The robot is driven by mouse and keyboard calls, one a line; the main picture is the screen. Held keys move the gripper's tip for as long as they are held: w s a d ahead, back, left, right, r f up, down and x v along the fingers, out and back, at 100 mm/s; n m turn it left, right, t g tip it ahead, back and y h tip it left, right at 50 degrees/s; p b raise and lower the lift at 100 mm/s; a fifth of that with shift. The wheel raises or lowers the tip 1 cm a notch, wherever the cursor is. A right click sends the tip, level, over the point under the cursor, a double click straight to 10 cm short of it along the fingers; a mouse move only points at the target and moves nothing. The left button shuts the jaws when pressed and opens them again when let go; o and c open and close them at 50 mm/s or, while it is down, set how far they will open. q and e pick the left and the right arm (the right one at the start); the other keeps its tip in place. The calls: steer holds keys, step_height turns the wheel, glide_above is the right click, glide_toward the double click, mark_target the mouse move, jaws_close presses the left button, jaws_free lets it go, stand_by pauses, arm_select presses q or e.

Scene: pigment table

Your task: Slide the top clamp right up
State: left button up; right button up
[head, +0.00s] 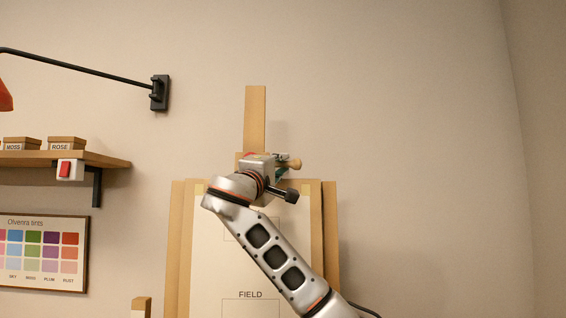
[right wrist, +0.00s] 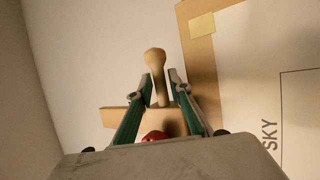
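The top clamp shows in the right wrist view as a pale wooden block (right wrist: 117,117) with a round-headed wooden knob (right wrist: 154,58) on a stem. In the head view, the end of the knob (head: 294,164) sticks out to the right of my right gripper (head: 272,165), which hides most of the clamp. The clamp sits on the easel's upright mast (head: 255,115), just above the board's top edge. In the right wrist view, my right gripper's two fingers (right wrist: 163,88) stand on either side of the stem, very close to it. I cannot tell whether they touch it. My left gripper is out of view.
A sheet marked FIELD (head: 208,265) lies on the easel board behind my right arm. A shelf (head: 100,158) with labelled boxes and a red switch (head: 65,169) is at the left, above a tint chart (head: 42,252). A black wall lamp arm (head: 90,67) reaches in at upper left. The wall right of the easel is clear.

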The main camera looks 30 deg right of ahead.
steer(key=shift+w+d+r, duration=0.15)
steer(key=shift+w+d, duration=0.15)
steer(key=shift+d, duration=0.1)
steer(key=shift+c, duration=0.3)
jaws_close()
step_height(320, 180, up, 5)
steer(key=p, duration=0.3)
steer(key=shift+w+r, duration=0.1)
steer(key=shift+w+d+r, duration=0.15)
steer(key=shift+r, duration=0.25)
steer(key=shift+o, duration=0.3)
jaws_free()
steer(key=shift+f, duration=0.1)
